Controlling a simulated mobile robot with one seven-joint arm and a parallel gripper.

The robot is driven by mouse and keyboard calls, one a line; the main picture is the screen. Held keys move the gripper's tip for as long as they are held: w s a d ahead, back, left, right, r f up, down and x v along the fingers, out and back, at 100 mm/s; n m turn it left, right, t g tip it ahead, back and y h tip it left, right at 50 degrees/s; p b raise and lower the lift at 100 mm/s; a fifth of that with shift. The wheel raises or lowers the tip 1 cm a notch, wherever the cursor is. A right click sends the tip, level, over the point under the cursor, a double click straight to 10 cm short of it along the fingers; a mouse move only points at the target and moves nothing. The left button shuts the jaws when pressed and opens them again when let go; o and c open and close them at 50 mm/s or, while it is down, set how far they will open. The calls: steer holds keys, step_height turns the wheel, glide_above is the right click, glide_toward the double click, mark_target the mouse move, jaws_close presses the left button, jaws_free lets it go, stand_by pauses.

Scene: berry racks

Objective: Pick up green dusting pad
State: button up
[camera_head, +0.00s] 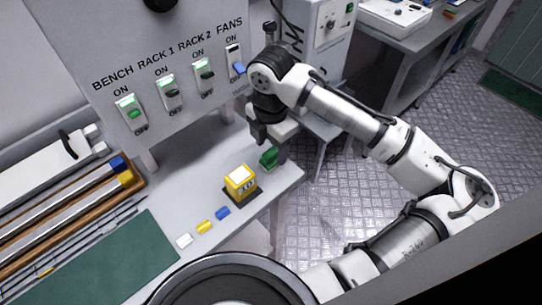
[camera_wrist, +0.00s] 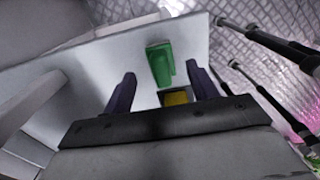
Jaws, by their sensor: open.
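The green dusting pad (camera_head: 269,158) lies on the grey bench near its right edge, behind and to the right of a yellow box. In the wrist view the green pad (camera_wrist: 160,64) shows ahead of my gripper, between the lines of the two fingers and apart from them. My gripper (camera_head: 264,138) is above the bench close to the pad. In the wrist view my gripper (camera_wrist: 160,88) has its fingers spread with nothing between them.
The yellow box (camera_head: 240,183) stands on a dark base next to the pad. White, yellow and blue blocks (camera_head: 204,227) lie in front of it. A switch panel (camera_head: 180,60) rises behind the bench. A green mat (camera_head: 120,262) and wooden tray (camera_head: 130,180) are at left.

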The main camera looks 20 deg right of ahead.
mark_target(273, 150)
steer(key=f, duration=0.4)
steer(key=shift+d+p, duration=0.2)
steer(key=shift+p, duration=0.15)
steer(key=c, duration=1.1)
